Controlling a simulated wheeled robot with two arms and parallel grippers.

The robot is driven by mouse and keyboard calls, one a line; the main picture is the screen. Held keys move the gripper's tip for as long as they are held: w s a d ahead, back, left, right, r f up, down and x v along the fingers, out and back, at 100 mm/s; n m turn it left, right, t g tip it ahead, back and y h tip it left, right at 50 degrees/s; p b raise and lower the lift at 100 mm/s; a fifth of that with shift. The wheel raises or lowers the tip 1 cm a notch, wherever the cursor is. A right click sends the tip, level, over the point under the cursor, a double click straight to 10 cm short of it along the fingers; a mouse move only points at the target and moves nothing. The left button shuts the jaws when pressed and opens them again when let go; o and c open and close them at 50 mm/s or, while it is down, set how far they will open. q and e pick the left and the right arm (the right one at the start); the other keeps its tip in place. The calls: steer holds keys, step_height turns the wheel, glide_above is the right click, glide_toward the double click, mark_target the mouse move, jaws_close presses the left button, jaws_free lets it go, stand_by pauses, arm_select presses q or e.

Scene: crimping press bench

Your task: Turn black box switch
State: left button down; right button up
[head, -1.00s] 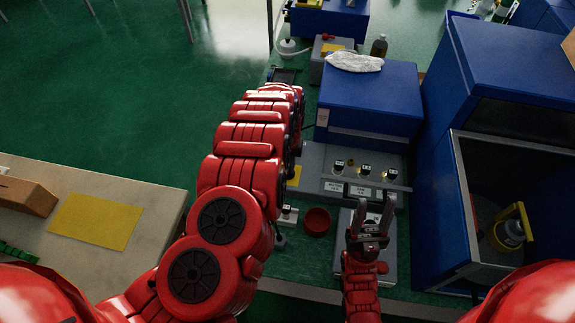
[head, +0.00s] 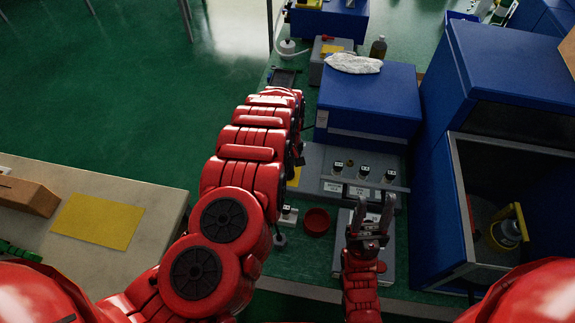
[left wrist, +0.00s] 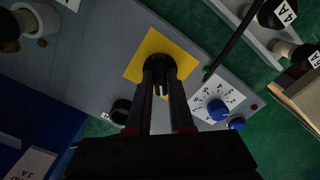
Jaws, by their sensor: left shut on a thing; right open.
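A black switch (left wrist: 158,64) stands on a yellow square plate (left wrist: 145,52) on the grey panel in the left wrist view. My left gripper (left wrist: 160,82) is shut on the black switch, one finger on each side. In the head view my left arm hides the switch and the left gripper; only a bit of the yellow plate (head: 294,178) shows beside the arm. My right gripper (head: 370,214) is open and empty, over the grey device at the front of the bench.
A blue dial (left wrist: 218,109) on a white scale sits right of the switch in the left wrist view. In the head view, a red bowl (head: 316,221), a blue press housing (head: 369,98) and a tall blue cabinet (head: 432,185) surround the working space.

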arm_select(q)
steer(key=n, duration=0.4)
steer(key=shift+r+n+p, duration=0.1)
steer(key=shift+n+p, duration=0.2)
steer(key=n, duration=0.5)
steer(key=shift+w, duration=0.15)
steer(key=shift+n, duration=0.4)
steer(key=c, duration=0.8)
jaws_free()
steer(key=shift+r, duration=0.7)
step_height(320, 180, up, 16)
steer(key=shift+b, duration=0.3)
